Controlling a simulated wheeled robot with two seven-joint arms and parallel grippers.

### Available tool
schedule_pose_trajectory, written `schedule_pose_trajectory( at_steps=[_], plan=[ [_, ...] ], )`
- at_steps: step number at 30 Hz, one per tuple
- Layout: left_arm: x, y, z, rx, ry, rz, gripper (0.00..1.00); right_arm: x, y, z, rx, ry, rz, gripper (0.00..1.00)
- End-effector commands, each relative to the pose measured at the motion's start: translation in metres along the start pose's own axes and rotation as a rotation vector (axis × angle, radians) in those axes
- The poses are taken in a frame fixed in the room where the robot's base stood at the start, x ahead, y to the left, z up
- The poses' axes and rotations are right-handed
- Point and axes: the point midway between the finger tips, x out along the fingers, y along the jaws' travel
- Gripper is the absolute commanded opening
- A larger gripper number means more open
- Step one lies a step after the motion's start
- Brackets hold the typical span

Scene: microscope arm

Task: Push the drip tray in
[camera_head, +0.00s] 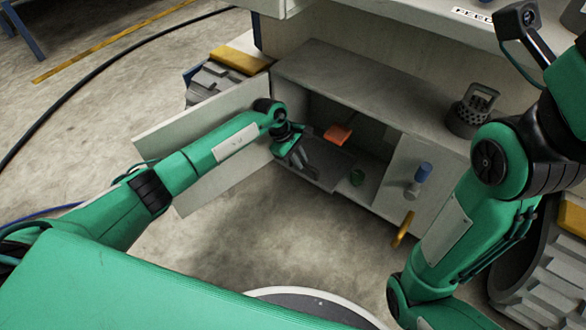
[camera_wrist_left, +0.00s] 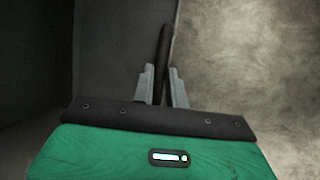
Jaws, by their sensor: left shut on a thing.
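The dark drip tray (camera_head: 328,165) sits low in the opening of the grey cabinet, its front part sticking out a little past the opening. My left gripper (camera_head: 300,160) is at the tray's left front. The tray's rear is in shadow. My right arm is at the right of the head view, but its gripper is out of view.
The open cabinet door (camera_head: 190,170) stands left, behind my left arm. A perforated metal holder (camera_head: 472,110) stands on the cabinet top.

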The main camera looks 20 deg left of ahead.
Motion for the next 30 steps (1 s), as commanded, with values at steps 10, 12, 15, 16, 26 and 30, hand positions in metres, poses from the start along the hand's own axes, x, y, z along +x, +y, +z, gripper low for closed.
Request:
schedule_pose_trajectory(
  at_steps=[10,12,15,16,26,30],
  plan=[
    [0.0019,0.0044,0.0028,0.002,-0.005,-0.001,0.00,0.0002,-0.0031,-0.0010,0.005,0.005,-0.006,0.41],
    [0.0019,0.0043,0.0027,0.002,-0.005,-0.001,0.00,-0.0003,-0.0030,-0.0010,0.005,0.005,-0.006,0.41],
    [0.0017,0.0041,0.0022,0.002,-0.004,-0.001,0.34,-0.0008,-0.0028,-0.0010,0.005,0.004,-0.005,0.41],
    [0.0016,0.0041,0.0019,0.002,-0.003,-0.001,0.36,-0.0009,-0.0028,-0.0010,0.005,0.004,-0.005,0.41],
    [0.0007,0.0025,0.0004,0.000,-0.001,-0.002,0.36,-0.0014,-0.0008,-0.0001,0.001,-0.001,-0.001,0.41],
    [-0.0010,-0.0048,0.0013,-0.001,-0.002,-0.003,0.36,0.0044,-0.0009,0.0013,0.002,0.000,-0.002,0.41]
  ],
)
